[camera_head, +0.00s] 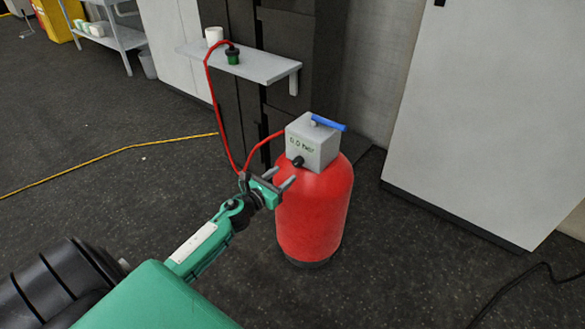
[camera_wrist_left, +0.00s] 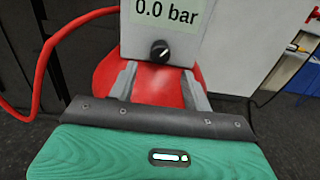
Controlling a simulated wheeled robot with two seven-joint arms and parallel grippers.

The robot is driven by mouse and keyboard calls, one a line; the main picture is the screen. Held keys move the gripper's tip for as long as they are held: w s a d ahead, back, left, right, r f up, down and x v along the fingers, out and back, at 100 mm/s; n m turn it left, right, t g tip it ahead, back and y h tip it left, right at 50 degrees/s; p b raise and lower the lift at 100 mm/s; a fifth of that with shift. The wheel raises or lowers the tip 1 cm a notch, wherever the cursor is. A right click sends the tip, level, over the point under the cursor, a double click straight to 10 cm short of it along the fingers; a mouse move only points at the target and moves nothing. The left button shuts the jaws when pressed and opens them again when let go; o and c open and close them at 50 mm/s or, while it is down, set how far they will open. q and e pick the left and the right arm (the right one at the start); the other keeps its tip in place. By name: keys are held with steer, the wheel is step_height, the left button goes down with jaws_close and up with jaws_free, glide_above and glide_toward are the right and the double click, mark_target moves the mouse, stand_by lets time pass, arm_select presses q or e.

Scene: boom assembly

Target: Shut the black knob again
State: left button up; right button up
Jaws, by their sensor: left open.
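The black knob (camera_head: 298,162) sits low on the front of a grey box on top of a red gas cylinder (camera_head: 312,215). In the left wrist view the knob (camera_wrist_left: 160,50) shows a light pointer mark, under a display reading 0.0 bar. My left gripper (camera_head: 281,180) is open and empty, in front of the knob and a little below it in the head view. In the left wrist view its two fingers (camera_wrist_left: 161,85) point toward the box, with the knob between and beyond their tips. My right gripper is not in view.
A blue lever (camera_head: 329,123) lies on top of the grey box (camera_head: 318,142). A red hose (camera_head: 213,100) runs from the box to a green-and-black fitting (camera_head: 233,56) on a wall shelf (camera_head: 255,68). A white cabinet (camera_head: 480,110) stands to the right.

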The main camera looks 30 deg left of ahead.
mark_target(295, 165)
arm_select(q)
steer(key=w, duration=0.4)
steer(key=shift+w+d, duration=0.15)
steer(key=shift+w, duration=0.75)
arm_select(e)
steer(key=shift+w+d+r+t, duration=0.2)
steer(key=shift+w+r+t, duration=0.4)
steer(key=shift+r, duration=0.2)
arm_select(q)
steer(key=shift+c, duration=0.2)
steer(key=c, duration=0.9)
